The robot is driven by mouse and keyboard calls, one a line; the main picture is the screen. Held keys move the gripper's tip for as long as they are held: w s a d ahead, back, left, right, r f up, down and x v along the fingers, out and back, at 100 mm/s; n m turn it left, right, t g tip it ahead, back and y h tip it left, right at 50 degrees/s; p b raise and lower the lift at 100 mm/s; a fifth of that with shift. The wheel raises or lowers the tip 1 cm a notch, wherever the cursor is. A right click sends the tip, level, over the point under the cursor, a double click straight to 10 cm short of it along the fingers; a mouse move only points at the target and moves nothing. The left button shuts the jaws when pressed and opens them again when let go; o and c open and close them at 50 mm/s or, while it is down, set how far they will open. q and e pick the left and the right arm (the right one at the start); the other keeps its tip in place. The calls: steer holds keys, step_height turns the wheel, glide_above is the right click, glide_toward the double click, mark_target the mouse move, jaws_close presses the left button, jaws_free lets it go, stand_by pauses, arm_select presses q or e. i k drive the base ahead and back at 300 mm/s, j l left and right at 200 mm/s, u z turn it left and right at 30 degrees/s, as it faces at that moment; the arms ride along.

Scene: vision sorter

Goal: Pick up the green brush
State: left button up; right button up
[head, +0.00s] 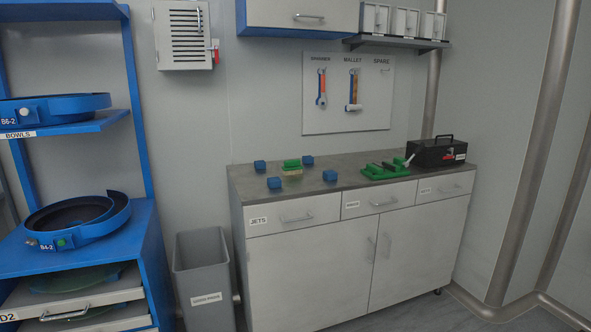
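The green brush (291,163) appears to be the small green block with a tan lower part on the grey counter (335,185). It lies toward the left half of the counter, among several blue blocks. The tan part looks like bristles facing down, but it is small in the picture. Neither of my grippers is in the head view.
Blue blocks (260,166) stand around the brush with gaps between. A green fixture (385,170) and a black toolbox (437,152) stand to the right. A grey bin (203,270) stands left of the cabinet; a blue rack (150,235) is farther left.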

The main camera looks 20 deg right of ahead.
mark_target(293, 167)
steer(key=i+z, duration=0.15)
steer(key=z, duration=0.3)
steer(key=i+z, duration=0.1)
steer(key=z, duration=0.3)
steer(key=i+j+z, duration=0.1)
steer(key=z, duration=0.35)
